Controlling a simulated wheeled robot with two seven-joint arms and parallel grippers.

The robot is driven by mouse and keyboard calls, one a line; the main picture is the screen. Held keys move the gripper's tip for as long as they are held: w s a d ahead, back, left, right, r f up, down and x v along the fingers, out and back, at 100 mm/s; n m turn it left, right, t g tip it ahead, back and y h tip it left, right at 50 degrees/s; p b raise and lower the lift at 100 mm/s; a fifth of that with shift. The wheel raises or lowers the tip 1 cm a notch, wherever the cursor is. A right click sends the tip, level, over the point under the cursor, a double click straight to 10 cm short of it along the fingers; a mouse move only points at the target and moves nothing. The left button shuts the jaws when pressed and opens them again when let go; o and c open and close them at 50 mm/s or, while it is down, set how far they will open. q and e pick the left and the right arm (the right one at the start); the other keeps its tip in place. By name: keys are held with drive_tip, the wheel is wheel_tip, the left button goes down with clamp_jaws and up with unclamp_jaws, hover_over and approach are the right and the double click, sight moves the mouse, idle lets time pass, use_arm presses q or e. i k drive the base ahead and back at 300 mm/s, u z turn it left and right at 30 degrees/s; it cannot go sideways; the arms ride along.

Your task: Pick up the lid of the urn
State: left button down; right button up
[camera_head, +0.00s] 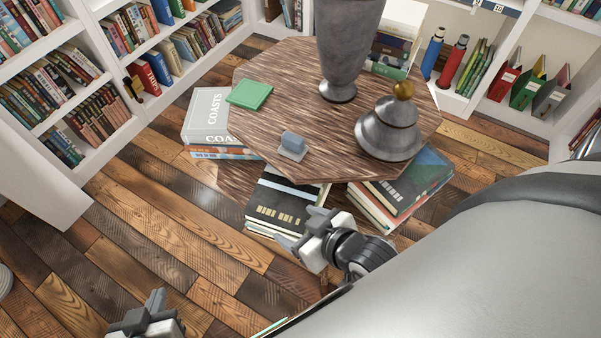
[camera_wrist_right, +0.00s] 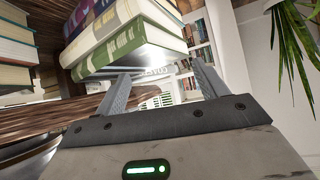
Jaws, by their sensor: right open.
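The grey urn (camera_head: 346,45) stands upright toward the back of the wooden table in the head view; its top is cut off by the frame. My right gripper (camera_head: 302,227) is left of and nearer than the lid, by the table's front edge. In the right wrist view the right gripper (camera_wrist_right: 162,80) is open with nothing between its fingers. My left gripper (camera_head: 140,310) is low at the left, partly cut off, far from the lid; its opening is unclear.
On the table (camera_head: 290,75) lie a green square item (camera_head: 249,94) and a small blue-grey block (camera_head: 293,145). Book stacks (camera_head: 283,203) surround the table's base. Bookshelves (camera_head: 75,75) line the walls. The plank floor (camera_head: 185,225) at left is clear.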

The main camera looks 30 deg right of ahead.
sight(388, 133)
drive_tip(key=z, duration=1.6)
